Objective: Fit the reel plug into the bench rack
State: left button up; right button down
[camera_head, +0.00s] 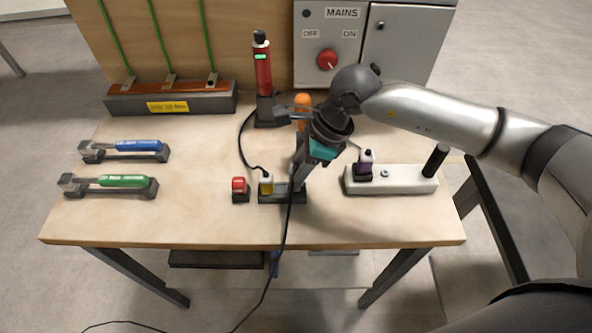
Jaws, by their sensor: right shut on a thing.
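The bench rack is a low dark block (283,199) near the front middle of the bench. A yellow plug (266,187) stands in its left part, with a black cable running up behind. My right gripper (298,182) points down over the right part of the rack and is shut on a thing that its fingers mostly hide. A black cable (284,225) runs from there over the bench's front edge to the floor, so this looks like the reel plug. I cannot tell whether it is seated in the rack. My left gripper is out of view.
A red plug (238,186) stands left of the rack. A white power strip (405,181) with a purple plug (365,161) lies to the right. A red tool (262,68) and an orange handle (302,108) stand behind. Blue-handled (138,146) and green-handled (122,181) tools lie left.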

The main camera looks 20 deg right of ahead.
jog(key=shift+f+b, duration=1.4)
dwell(0.4)
jog(key=shift+c, duration=0.2)
grip_release()
jog(key=shift+r, duration=0.1)
jog(key=shift+r, duration=0.1)
jog(key=shift+r+p, duration=2.75)
jog(key=shift+r, duration=1.2)
jog(key=shift+f, duration=0.1)
